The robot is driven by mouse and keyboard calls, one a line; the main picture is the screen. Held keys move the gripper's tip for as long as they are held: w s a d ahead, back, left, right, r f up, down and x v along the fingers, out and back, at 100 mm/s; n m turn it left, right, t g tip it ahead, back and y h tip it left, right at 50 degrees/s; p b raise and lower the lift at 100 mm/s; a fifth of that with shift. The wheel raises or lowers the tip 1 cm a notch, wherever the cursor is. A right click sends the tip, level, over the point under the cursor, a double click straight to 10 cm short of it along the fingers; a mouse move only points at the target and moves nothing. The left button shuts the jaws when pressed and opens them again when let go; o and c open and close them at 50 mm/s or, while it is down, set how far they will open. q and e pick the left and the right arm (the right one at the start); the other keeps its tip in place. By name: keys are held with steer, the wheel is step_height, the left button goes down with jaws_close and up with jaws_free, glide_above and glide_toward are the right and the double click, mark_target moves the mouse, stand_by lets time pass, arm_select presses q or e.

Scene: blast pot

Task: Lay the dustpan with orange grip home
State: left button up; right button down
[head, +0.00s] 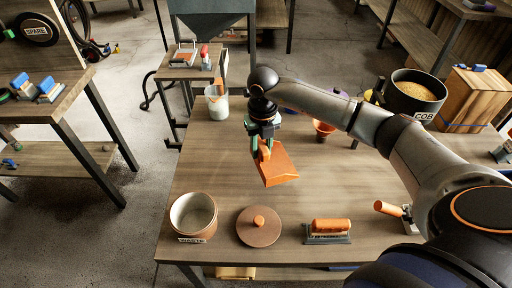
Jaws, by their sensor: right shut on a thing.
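My right gripper (263,139) hangs over the middle of the wooden table and is shut on the dustpan with orange grip (280,167). The dustpan is an orange-brown pan, tilted, its wide edge toward the lower right, and it appears to be held above the table top. Its grip is partly hidden by the fingers. My left gripper is not in view.
A black COB pot (413,94) stands at right. The table's left middle is clear.

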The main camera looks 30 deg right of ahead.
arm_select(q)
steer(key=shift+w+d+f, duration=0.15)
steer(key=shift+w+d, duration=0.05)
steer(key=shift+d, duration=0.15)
arm_select(e)
steer(key=m, duration=0.1)
steer(key=d+f+m, duration=0.1)
steer(key=d+m, duration=0.1)
steer(key=m, duration=0.1)
steer(key=shift+w+f, duration=0.25)
steer(key=shift+f, duration=0.1)
step_height(320, 180, down, 4)
steer(key=b, duration=0.3)
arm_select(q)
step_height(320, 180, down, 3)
arm_select(e)
steer(key=shift+f, duration=0.2)
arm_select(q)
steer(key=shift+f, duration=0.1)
arm_select(e)
steer(key=shift+f, duration=0.3)
stand_by(0.5)
steer(key=shift+f+b, duration=0.3)
steer(key=shift+b, duration=0.05)
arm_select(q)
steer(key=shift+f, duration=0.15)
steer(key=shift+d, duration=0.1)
